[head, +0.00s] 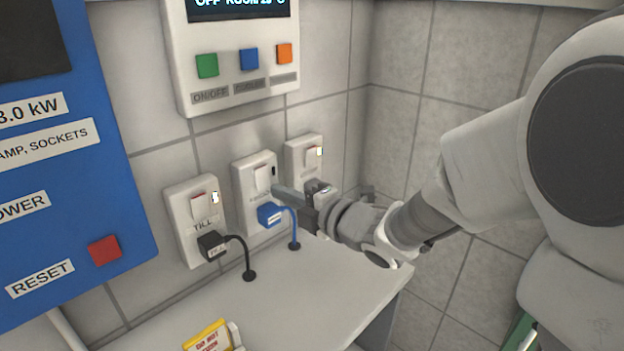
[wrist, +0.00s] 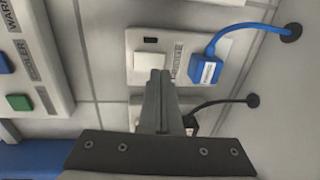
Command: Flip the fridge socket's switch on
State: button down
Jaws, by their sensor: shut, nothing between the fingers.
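Three white sockets sit in a row on the tiled wall in the head view. The middle socket (head: 242,181) holds a blue plug (head: 269,215), and its label is too blurred to read. Its white rocker switch (head: 263,178) has a dark indicator beside it. In the wrist view this switch (wrist: 146,61), the dark indicator (wrist: 150,40) and the blue plug (wrist: 205,68) show. My gripper (head: 278,190) is shut and empty, its fingertips (wrist: 160,75) in front of the switch's lower part. I cannot tell whether they touch it.
The left socket (head: 178,205), marked TILL, holds a black plug (head: 211,245) and has a lit indicator. The right socket (head: 294,151) also has a lit indicator. A control box (head: 184,85) hangs above.

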aim_at(264, 186)
jog(key=shift+x, duration=1.4)
jog(key=shift+w+f+b, duration=0.1)
jog(key=shift+f+b, duration=0.2)
jog(key=shift+b, duration=0.7)
jog(key=shift+r, duration=0.25)
jog(key=shift+f, duration=0.1)
